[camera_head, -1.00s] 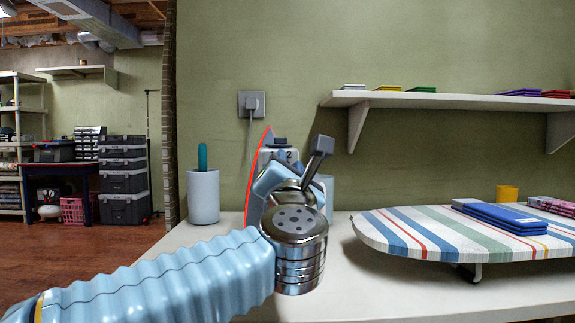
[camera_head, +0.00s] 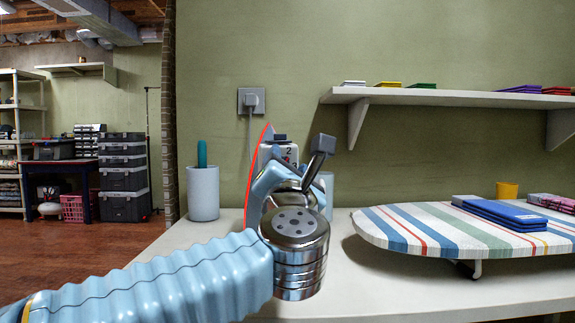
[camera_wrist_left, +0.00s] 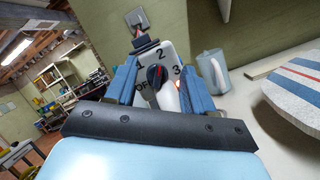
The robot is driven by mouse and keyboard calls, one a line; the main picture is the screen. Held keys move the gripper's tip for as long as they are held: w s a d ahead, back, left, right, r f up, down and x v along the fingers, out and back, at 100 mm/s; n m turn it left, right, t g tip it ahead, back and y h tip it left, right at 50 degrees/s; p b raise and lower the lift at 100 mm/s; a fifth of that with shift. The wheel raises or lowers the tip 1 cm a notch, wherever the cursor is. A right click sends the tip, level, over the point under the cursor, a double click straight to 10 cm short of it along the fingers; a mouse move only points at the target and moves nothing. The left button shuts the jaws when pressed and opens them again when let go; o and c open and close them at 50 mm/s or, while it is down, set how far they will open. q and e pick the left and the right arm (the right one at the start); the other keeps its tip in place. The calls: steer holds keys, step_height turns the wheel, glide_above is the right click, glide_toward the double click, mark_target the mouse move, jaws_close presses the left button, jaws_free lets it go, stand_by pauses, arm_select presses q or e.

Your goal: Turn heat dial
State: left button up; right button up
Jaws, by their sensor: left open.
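The iron stands upright on the counter, with a red edge (camera_head: 252,175) and a white face (camera_wrist_left: 176,56). My left arm and gripper hide much of it in the head view. The heat dial (camera_wrist_left: 157,76) is a dark round knob with a red mark, ringed by OFF, 1, 2 and 3. Its red mark is at the upper side, roughly toward the 2. My left gripper (camera_wrist_left: 158,88) is open, with one finger on each side of the dial. It also shows in the head view (camera_head: 301,165). Contact with the dial cannot be told. My right gripper is not in view.
A striped ironing board (camera_head: 400,232) with folded blue cloth (camera_head: 500,213) stands at right. A white cup (camera_head: 203,195) is left of the iron and a grey-blue jug (camera_wrist_left: 213,70) right of it. A wall shelf (camera_head: 440,98) hangs above. The counter front (camera_head: 390,295) is clear.

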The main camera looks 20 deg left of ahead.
arm_select(q)
steer(key=b+v, duration=0.1)
steer(key=v, duration=1.1)
steer(key=shift+s, duration=0.25)
steer(key=shift+f, duration=0.1)
